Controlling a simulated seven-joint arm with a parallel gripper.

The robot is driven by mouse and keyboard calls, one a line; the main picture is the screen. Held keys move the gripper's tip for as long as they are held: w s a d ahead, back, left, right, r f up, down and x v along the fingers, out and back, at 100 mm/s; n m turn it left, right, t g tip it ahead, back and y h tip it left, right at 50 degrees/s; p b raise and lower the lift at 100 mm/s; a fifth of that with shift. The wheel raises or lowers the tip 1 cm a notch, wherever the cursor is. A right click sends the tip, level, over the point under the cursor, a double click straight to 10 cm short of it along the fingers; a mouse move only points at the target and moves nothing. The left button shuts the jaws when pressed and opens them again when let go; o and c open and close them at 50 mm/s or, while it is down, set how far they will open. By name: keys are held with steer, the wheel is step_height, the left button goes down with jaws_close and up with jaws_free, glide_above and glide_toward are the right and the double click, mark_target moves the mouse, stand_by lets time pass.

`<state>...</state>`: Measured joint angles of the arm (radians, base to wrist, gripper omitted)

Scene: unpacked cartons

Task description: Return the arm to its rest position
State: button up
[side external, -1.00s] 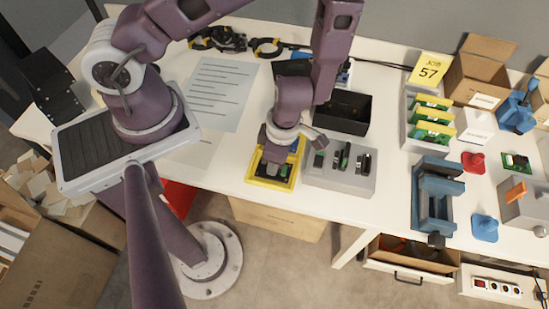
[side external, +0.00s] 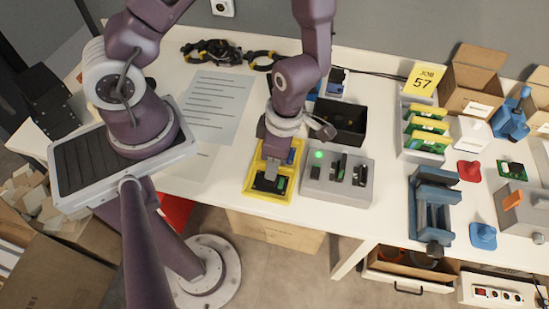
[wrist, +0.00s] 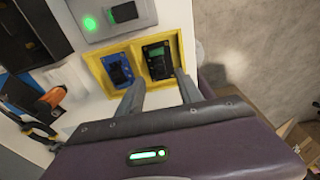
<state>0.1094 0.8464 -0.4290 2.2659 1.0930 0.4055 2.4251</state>
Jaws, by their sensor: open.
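My gripper (side external: 272,158) is over the yellow tray (side external: 250,192) at the front of the bench, its fingers pointing down. In the wrist view, its two fingers (wrist: 160,80) are spread apart with nothing between them. Below them, the yellow tray (wrist: 96,66) has two compartments. One holds a blue part (wrist: 117,70), the other a black part with some green (wrist: 157,60). The fingers partly cover the tray's near side, so any contact there is hard to judge.
A grey block with a lit green lamp (side external: 320,155) stands right of the tray, with a black open bin (side external: 342,118) behind it. A blue vise (side external: 434,205) and cartons (side external: 470,78) are farther right. A paper sheet (side external: 215,108) lies flat at left.

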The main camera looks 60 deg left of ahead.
steer(key=shift+r, duration=0.15)
steer(key=w+a+r+n+t+y, duration=0.15)
steer(key=a+r+n, duration=0.25)
steer(key=r+n, duration=0.7)
steer(key=a+r+n+t+y, duration=0.15)
steer(key=a+r+n, duration=0.35)
steer(key=r+n, duration=0.65)
steer(key=s+d+r+n+t+h, duration=0.1)
steer(key=s+r+n+h, duration=0.1)
steer(key=n, duration=0.9)
steer(key=s+d+r+n+t+h, duration=0.1)
steer(key=s+r+n, duration=0.3)
steer(key=n, duration=0.7)
steer(key=shift+s+d+r+t+h, duration=0.35)
steer(key=shift+s+t+h, duration=0.15)
steer(key=shift+s+t, duration=0.45)
